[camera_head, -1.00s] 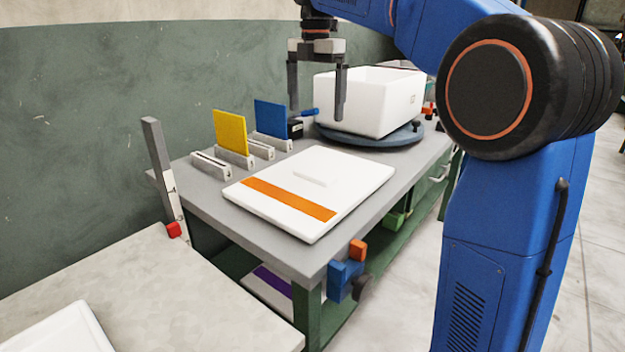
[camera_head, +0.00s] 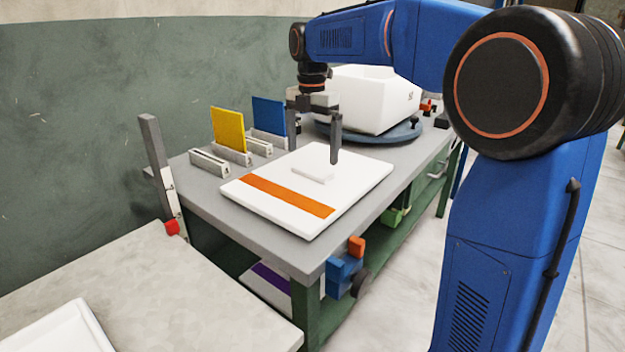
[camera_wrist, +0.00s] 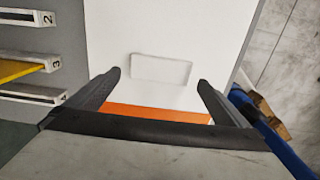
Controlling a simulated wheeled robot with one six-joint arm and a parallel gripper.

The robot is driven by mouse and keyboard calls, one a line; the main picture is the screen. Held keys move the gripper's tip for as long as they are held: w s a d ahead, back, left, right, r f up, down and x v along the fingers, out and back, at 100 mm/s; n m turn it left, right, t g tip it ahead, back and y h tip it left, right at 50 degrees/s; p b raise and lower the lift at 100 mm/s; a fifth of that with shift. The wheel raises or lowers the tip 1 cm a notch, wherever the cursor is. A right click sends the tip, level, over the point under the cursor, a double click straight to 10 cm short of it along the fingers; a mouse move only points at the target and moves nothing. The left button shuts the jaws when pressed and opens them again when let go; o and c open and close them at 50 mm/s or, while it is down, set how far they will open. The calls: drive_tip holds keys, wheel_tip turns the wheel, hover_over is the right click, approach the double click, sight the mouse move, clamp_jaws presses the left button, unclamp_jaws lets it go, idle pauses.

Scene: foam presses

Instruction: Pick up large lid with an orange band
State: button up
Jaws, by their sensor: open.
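The large white lid with an orange band (camera_head: 345,189) lies flat on the grey bench. Its orange band (camera_head: 287,196) runs across the near part, and a raised white grip block (camera_head: 313,174) stands near its middle. My gripper (camera_head: 314,150) is open and empty above the lid, close to the grip block. In the wrist view the lid (camera_wrist: 205,40) fills the middle, with the grip block (camera_wrist: 161,70) just beyond and between the two open fingers (camera_wrist: 155,82). The orange band (camera_wrist: 150,112) is partly hidden by the gripper. I cannot tell the exact height of the fingertips.
A white box (camera_head: 372,100) stands on a round blue-grey turntable (camera_head: 395,136) behind the lid. Slotted holders at the left carry a yellow plate (camera_head: 228,130) and a blue plate (camera_head: 269,116). A purple-banded item (camera_head: 270,278) lies on the lower shelf. A pale table (camera_head: 170,290) is in front.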

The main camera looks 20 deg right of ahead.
sight(313, 169)
drive_tip(key=shift+s+f, duration=0.1)
drive_tip(key=shift+f, duration=2.4)
drive_tip(key=c, duration=0.7)
drive_tip(key=shift+c, duration=0.2)
